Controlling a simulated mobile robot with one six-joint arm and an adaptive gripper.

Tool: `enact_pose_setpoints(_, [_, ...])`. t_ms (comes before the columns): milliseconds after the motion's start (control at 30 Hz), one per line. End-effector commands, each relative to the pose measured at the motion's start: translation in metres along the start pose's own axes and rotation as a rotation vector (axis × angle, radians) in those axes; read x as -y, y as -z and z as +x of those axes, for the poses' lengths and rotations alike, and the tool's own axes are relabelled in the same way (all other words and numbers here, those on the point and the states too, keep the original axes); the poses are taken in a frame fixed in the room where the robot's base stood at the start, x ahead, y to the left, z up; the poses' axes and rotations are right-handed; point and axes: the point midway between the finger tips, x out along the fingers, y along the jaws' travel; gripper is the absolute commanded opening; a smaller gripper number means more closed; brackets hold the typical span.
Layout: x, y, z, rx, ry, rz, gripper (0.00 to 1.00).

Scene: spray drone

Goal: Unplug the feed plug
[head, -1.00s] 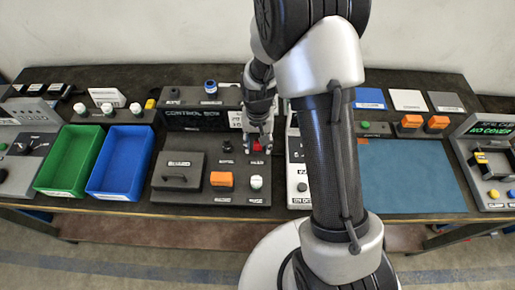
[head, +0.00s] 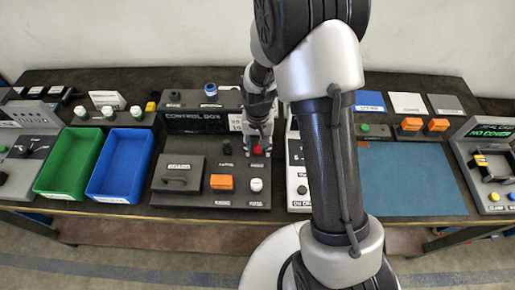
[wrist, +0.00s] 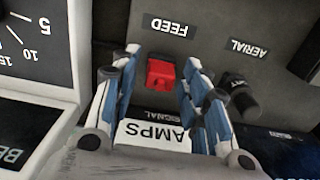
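The feed plug (wrist: 160,73) is a small red block on the dark panel of the control box, in front of the FEED label (wrist: 168,27). In the head view the red plug (head: 258,150) shows just below my gripper (head: 257,143). In the wrist view my gripper (wrist: 159,70) is open, with one blue-and-grey finger on each side of the red plug. Narrow gaps show between plug and fingers, so it is not clamped. Whether the plug is fully seated cannot be told.
A black plug (wrist: 240,98) by the AERIAL label stands close to the right finger. A white AMPS plate (wrist: 152,136) lies beneath the gripper. An orange block (head: 221,183) and a white knob (head: 256,185) sit nearer on the control box.

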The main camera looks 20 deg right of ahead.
Motion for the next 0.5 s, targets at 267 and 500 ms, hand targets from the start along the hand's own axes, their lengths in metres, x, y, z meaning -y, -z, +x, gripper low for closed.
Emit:
enact_pose_setpoints(267, [0.0, 0.0, 0.0, 0.0, 0.0, 0.0, 0.21])
enact_pose_setpoints(500, [0.0, 0.0, 0.0, 0.0, 0.0, 0.0, 0.05])
